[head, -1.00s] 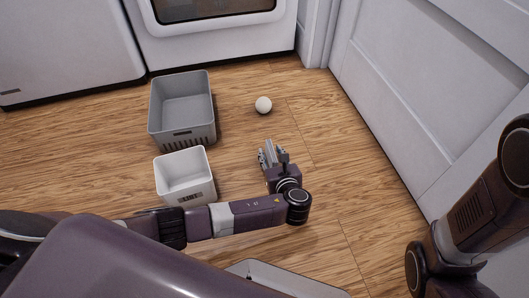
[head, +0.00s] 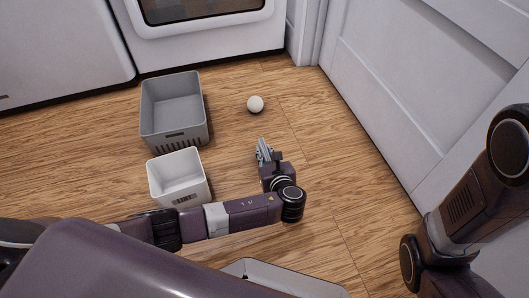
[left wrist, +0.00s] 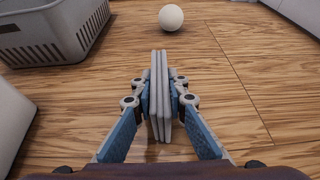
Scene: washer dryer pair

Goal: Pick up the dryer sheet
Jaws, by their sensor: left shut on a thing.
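The dryer sheet (left wrist: 159,92) shows in the left wrist view as a thin, light grey, layered slab standing on edge between the fingers. My left gripper (left wrist: 160,105) is shut on it, with a blue-padded finger on each side. In the head view the left gripper (head: 265,156) is low over the wood floor, right of the small white bin, and the grey sheet (head: 262,147) shows at its tips. I cannot tell whether the sheet touches the floor. My right arm is at the right edge, and its gripper is out of the picture.
A grey basket (head: 172,137) and a small white bin (head: 183,201) stand left of the gripper. A white ball (head: 255,104) lies ahead on the floor. White appliances (head: 210,38) line the back, and a white panelled door (head: 385,90) is at right.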

